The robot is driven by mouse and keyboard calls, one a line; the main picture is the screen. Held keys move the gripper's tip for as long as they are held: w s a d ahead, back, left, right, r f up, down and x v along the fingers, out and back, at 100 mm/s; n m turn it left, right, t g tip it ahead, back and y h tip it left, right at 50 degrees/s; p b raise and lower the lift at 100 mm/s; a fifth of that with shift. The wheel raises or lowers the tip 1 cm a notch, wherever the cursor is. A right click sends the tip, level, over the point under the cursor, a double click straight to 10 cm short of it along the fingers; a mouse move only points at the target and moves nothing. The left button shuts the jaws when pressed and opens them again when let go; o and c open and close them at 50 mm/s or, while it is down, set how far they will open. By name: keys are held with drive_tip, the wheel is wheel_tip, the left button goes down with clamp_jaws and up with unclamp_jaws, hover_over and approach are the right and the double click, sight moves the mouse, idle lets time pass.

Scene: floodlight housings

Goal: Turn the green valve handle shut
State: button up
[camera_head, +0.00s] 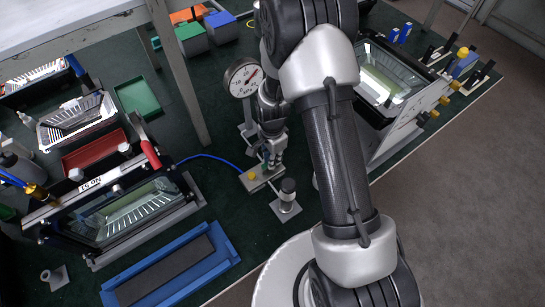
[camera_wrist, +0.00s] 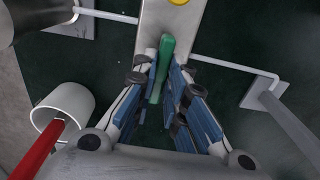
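The green valve handle (camera_wrist: 161,68) lies between the two fingers of my gripper (camera_wrist: 164,62) in the wrist view. It is a slim bar, slightly slanted in the picture, over a pale metal plate (camera_wrist: 152,20). The blue-padded fingers stand close on either side of it. I cannot tell whether both pads touch it. In the head view my gripper (camera_head: 271,158) points down at the small valve plate (camera_head: 256,180), which bears a yellow knob (camera_head: 252,176). There the handle is mostly hidden by the fingers.
A round pressure gauge (camera_head: 243,77) stands just behind my gripper. A dark-capped post (camera_head: 287,190) stands in front. A blue hose (camera_head: 215,159) runs left to a floodlight housing (camera_head: 130,213). A blue tray (camera_head: 170,270) lies at the front; another housing (camera_head: 390,80) is at right.

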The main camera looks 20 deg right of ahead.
drive_tip(key=o, duration=0.4)
drive_tip(key=shift+s+f, duration=0.25)
drive_tip(key=shift+s, duration=0.05)
drive_tip(key=shift+w+r, duration=0.2)
drive_tip(key=shift+w+r, duration=0.1)
drive_tip(key=shift+r, duration=0.15)
wheel_tip(320, 180, up, 11)
drive_tip(key=shift+r, duration=0.15)
